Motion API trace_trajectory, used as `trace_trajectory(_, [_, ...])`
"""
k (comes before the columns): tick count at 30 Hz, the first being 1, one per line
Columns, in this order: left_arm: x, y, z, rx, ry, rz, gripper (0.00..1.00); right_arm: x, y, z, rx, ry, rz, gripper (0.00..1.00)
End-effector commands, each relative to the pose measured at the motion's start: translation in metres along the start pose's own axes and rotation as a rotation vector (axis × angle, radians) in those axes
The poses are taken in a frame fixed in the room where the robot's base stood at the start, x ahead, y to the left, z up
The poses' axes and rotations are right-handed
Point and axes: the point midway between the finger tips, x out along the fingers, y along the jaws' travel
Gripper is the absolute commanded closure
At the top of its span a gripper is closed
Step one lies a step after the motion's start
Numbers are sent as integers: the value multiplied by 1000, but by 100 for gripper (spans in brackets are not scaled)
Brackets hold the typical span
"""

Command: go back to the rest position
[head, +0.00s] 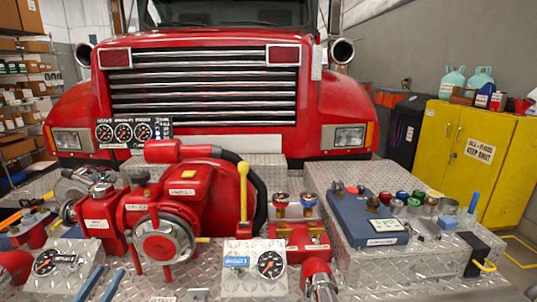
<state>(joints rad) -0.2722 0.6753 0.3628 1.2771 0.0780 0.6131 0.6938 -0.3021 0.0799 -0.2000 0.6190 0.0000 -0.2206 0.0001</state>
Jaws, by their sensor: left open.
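Two slim blue bars at the bottom left of the head view look like the fingers of my left gripper (100,285). They stand apart with nothing visible between them, in front of the red pump (165,240) and beside a small gauge block (58,262). The rest of that gripper is cut off by the lower edge. My right gripper does not show.
A red truck front (205,85) stands behind the diamond-plate bumper (150,285). A gauge panel (268,262), a red valve block (300,237) and a blue tray (365,222) crowd the bumper. A yellow cabinet (450,150) stands at the right.

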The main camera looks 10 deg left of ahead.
Motion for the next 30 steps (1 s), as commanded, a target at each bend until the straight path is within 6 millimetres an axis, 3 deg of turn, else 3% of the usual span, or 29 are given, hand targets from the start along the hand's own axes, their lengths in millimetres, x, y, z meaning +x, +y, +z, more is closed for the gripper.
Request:
trace_trajectory(8, [-28, -2, 74, 12, -198, -87, 43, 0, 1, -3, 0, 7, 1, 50])
trace_trajectory(13, [-67, 6, 144, 29, -408, -144, 43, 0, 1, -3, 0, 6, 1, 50])
trace_trajectory(16, [-103, 19, 194, 44, -571, -166, 43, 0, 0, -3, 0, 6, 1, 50])
trace_trajectory(20, [-178, 56, 269, 80, -870, -154, 43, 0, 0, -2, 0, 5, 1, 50])
trace_trajectory(21, [-210, 74, 291, 94, -981, -134, 43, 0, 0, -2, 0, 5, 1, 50])
trace_trajectory(24, [-292, 123, 333, 140, -1255, -42, 43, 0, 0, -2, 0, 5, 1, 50])
trace_trajectory(27, [-364, 167, 351, 185, -1474, 79, 43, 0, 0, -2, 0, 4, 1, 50])
trace_trajectory(30, [-414, 198, 355, 221, -1618, 187, 43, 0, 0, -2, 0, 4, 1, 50])
